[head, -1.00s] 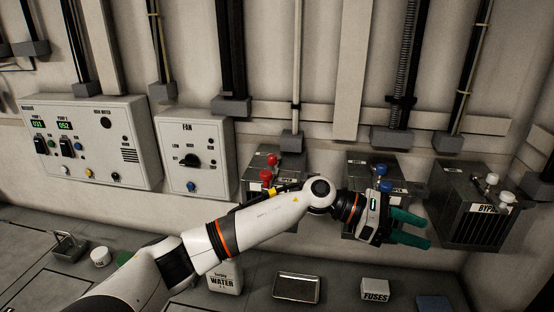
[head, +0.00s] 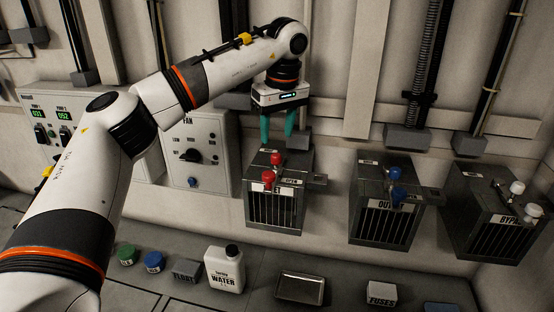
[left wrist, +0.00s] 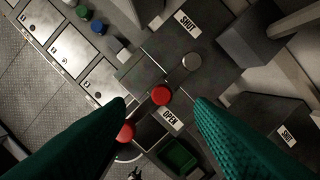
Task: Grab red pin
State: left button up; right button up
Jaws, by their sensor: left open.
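Two red knobs top the left metal box (head: 274,212): an upper one (head: 275,159) and a lower one (head: 268,177). Which of them is the red pin I cannot tell for sure. My left gripper (head: 277,138) is above this box, its two green fingers pointing down, open and empty. In the left wrist view, one red knob (left wrist: 161,95) shows between the fingertips, near the "OPEN" label. The other red knob (left wrist: 125,132) is partly hidden by the left finger. I see no contact with either knob. My right gripper is out of view.
A box with blue knobs (head: 387,215) and one with white knobs (head: 495,215) stand to the right. The fan panel (head: 205,150) is left. A water jug (head: 224,270), metal tray (head: 300,288) and fuses box (head: 381,293) sit on the surface below.

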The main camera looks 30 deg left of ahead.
aim_at(276, 155)
pick_arm(q)
jog(key=shift+w+a+f, duration=0.1)
jog(key=shift+f, duration=0.55)
jog(key=shift+w+a+f, duration=0.1)
jog(key=shift+f, duration=0.8)
notch_tip(276, 155, down, 4)
jog(key=p, duration=0.2)
jog(key=shift+p, duration=0.3)
jog(key=shift+w+a+f, duration=0.1)
jog(key=shift+a+f, duration=0.05)
jog(key=shift+f, duration=0.45)
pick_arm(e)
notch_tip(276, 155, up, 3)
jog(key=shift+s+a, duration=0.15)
